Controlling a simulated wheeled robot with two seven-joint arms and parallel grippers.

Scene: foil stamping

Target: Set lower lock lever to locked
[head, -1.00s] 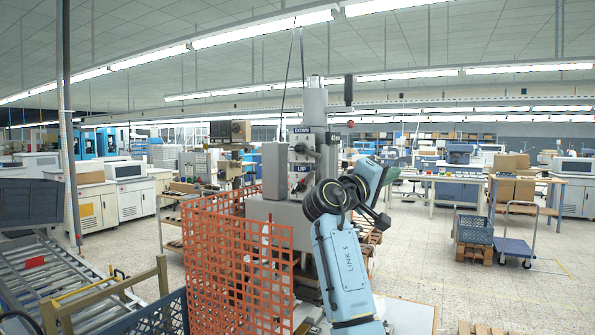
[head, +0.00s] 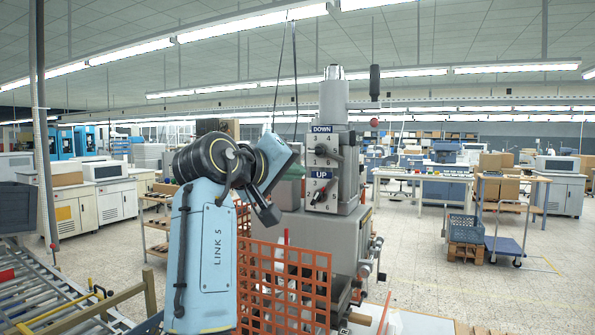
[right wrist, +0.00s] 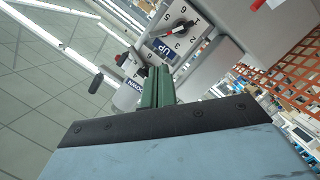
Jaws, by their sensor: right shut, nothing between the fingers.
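The grey stamping machine (head: 350,235) stands right of centre in the head view. Its panel has DOWN and UP labels, a dark upper lever (head: 327,152) and a lower dark knob (head: 319,194). Small dark levers (head: 374,244) stick out from the machine's right side lower down. I cannot tell which part is the lower lock lever, or its setting. My right gripper (head: 289,172) is mostly hidden behind my wrist in the head view, left of the panel. In the right wrist view, its green fingers (right wrist: 157,87) are shut and empty, with the panel dial (right wrist: 181,32) beyond them. My left gripper is out of view.
An orange mesh guard (head: 285,285) stands in front of the machine at the left. A roller conveyor (head: 45,295) is at lower left. A blue trolley (head: 504,246) and a crate (head: 466,228) stand at right. Open floor lies right of the machine.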

